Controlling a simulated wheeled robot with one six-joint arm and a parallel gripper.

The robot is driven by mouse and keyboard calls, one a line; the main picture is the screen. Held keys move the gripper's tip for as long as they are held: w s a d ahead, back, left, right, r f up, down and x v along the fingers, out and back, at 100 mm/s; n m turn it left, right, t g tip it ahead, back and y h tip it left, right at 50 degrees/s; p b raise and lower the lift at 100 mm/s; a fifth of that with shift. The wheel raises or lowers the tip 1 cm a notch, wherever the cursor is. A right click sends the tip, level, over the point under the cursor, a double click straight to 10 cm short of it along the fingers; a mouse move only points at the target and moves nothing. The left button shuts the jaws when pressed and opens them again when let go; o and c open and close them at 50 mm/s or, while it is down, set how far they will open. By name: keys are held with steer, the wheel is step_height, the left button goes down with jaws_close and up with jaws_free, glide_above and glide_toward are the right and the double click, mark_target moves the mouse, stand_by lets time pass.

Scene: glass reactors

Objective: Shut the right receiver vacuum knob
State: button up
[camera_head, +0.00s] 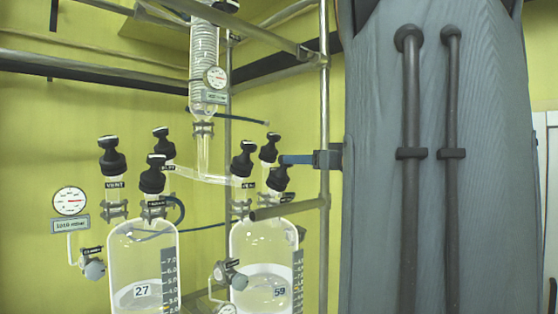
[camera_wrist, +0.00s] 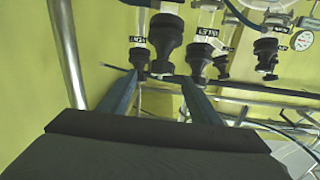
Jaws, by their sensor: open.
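The right receiver (camera_head: 265,235) is a clear glass vessel marked 59 with several black knobs on top. Its front right knob (camera_head: 279,178) stands tilted, with a dark label below that I cannot read, so I cannot confirm it is the vacuum knob. Other knobs are at its left (camera_head: 243,158) and back (camera_head: 269,147). My gripper (camera_head: 290,159) reaches in from the right at knob height. In the wrist view, seen upside down, my gripper (camera_wrist: 158,78) has its fingers apart, with a large black knob (camera_wrist: 166,35) between and beyond the tips. No grip on a knob shows.
The left receiver (camera_head: 142,255), marked 27, stands beside it with similar knobs. A metal post (camera_head: 324,100) rises close to my gripper. A coiled glass condenser (camera_head: 203,60) hangs above. A gauge (camera_head: 71,201) is on the far left.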

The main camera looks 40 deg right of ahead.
steer(key=w+p, duration=0.3)
steer(key=w, duration=0.4)
steer(key=shift+w+a, duration=0.1)
steer(key=shift+w, duration=0.1)
steer(key=c, duration=1.1)
steer(key=shift+o, duration=0.2)
steer(key=b, duration=0.3)
steer(key=shift+w+f+m+h, duration=0.1)
steer(key=shift+f+m+h, duration=0.2)
steer(key=shift+m, duration=0.1)
steer(key=m+h+b, duration=0.1)
steer(key=b, duration=0.3)
steer(key=m+g+h+b, duration=0.1)
steer(key=m+h+b, duration=0.1)
steer(key=b, duration=0.3)
steer(key=shift+m+h, duration=0.3)
steer(key=shift+m, duration=0.1)
steer(key=shift+h+b, duration=0.3)
steer(key=shift+b, duration=0.2)
